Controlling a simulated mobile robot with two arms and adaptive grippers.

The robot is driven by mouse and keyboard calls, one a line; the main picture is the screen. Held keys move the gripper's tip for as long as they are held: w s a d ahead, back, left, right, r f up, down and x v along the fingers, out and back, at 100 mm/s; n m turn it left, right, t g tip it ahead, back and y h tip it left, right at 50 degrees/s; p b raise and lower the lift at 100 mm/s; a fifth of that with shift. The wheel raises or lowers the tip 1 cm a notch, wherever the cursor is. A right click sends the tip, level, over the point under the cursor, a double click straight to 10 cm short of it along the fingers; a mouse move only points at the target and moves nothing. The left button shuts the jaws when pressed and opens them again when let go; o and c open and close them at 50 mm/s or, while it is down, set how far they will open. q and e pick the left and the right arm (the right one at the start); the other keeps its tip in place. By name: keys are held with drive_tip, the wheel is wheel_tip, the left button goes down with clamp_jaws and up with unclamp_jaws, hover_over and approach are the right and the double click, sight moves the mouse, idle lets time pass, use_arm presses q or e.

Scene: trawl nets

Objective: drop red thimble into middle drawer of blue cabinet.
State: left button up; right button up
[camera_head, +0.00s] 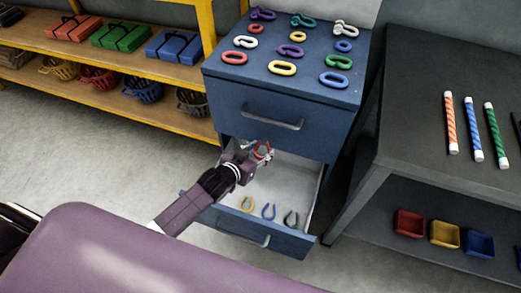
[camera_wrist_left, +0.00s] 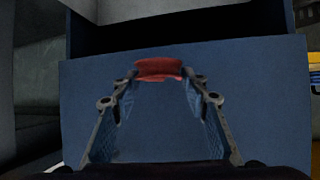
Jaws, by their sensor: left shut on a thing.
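The blue cabinet (camera_head: 285,92) stands in the middle of the head view. Its upper drawer is shut, and the drawer below it (camera_head: 307,203) is pulled out, with a pale inside. My left gripper (camera_head: 262,152) is over the back part of this open drawer, below the upper drawer's handle. It is shut on the red thimble (camera_head: 259,157), which also shows between the fingertips in the left wrist view (camera_wrist_left: 158,68). My right gripper is not in view.
Several coloured links and shackles lie on the cabinet top. A dark table (camera_head: 430,130) with striped rods and small bins beneath stands close on the right. A yellow-framed shelf (camera_head: 110,60) with boxes and baskets is at the left. The left floor is clear.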

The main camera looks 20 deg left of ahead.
use_arm(q)
drive_tip(key=o, duration=1.3)
drive_tip(key=shift+s, duration=0.1)
drive_tip(key=v, duration=1.2)
drive_tip(key=shift+f, duration=0.1)
